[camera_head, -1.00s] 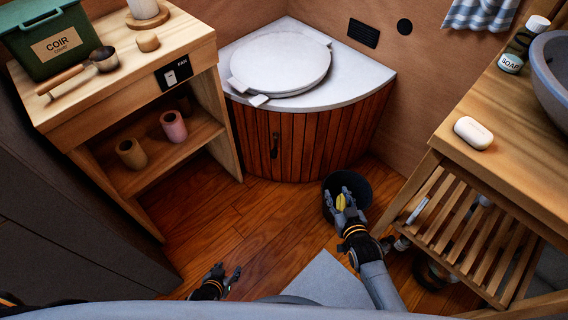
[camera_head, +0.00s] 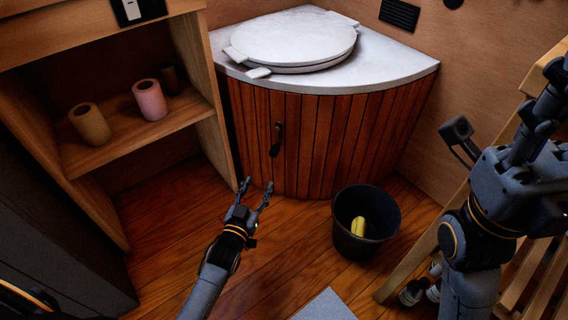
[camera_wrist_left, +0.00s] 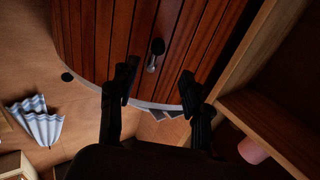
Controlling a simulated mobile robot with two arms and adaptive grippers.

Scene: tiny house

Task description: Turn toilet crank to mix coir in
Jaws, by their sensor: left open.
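The toilet (camera_head: 320,130) is a corner cabinet with a slatted wood front, a pale top and a round white lid (camera_head: 295,38). Its dark crank (camera_head: 276,140) hangs on the front; it also shows in the left wrist view (camera_wrist_left: 155,54). My left gripper (camera_head: 256,184) is open and empty, below and in front of the crank, apart from it. In the left wrist view its two fingers (camera_wrist_left: 158,82) are spread, with the crank between and beyond them. My right arm stands raised at the right edge; its fingers cannot be made out clearly.
A black bucket (camera_head: 345,232) with a yellow thing (camera_head: 358,226) inside stands on the floor right of my left gripper. A wooden shelf (camera_head: 120,150) with a pink cup (camera_head: 150,99) and a tan cup (camera_head: 90,124) is at left. A slatted wooden stand (camera_head: 420,250) is at right.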

